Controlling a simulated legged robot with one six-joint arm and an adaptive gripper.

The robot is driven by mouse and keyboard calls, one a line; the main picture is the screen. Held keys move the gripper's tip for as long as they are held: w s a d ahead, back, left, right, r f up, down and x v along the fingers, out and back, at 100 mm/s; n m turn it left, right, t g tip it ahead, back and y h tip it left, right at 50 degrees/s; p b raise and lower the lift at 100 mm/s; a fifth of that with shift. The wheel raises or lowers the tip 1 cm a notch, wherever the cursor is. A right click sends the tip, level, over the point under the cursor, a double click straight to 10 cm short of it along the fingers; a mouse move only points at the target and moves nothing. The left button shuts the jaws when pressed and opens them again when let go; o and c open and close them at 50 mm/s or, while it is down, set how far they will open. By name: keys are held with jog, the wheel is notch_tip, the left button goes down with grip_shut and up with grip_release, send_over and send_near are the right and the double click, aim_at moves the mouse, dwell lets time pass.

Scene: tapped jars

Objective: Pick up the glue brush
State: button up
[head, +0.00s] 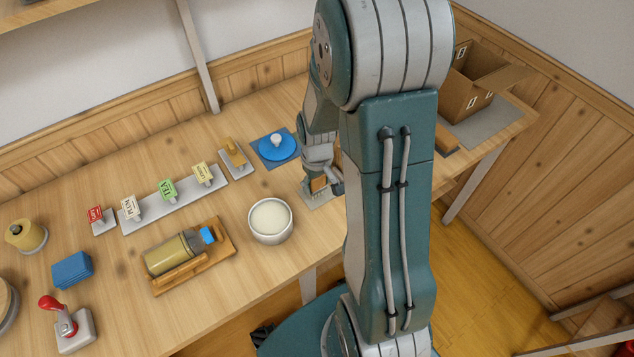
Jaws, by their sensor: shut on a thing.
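The glue brush (319,185) is a small tan-brown block with a paler lower edge, near the right of the bench. My gripper (325,184) is shut on it, reaching down from above and behind my arm. The brush is over a small grey mat (318,203); I cannot tell whether it touches the mat. My fingers hide part of the brush.
A white bowl of pale paste (270,219) stands left of my gripper. A blue lidded disc (277,147) is behind it. A jar lies in a wooden cradle (190,277). Several label cards stand on a strip (146,217). An open carton (478,88) is at the back right.

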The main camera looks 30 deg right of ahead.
notch_tip(320, 180, up, 3)
jog(key=shift+f, duration=0.1)
jog(key=shift+c, duration=0.2)
jog(key=s+r, duration=0.1)
jog(key=s+a+r, duration=0.1)
jog(key=r, duration=0.1)
jog(key=s+a+r, duration=0.1)
jog(key=s+r, duration=0.1)
jog(key=shift+s+r, duration=0.1)
jog(key=shift+r, duration=0.15)
jog(key=s+a+r, duration=0.1)
jog(key=s, duration=0.1)
jog(key=s+a+r, duration=0.1)
jog(key=s, duration=0.2)
jog(key=s+a+r, duration=0.2)
jog(key=s, duration=0.1)
jog(key=shift+s+r, duration=0.1)
jog(key=shift+s, duration=0.1)
dwell(1.2)
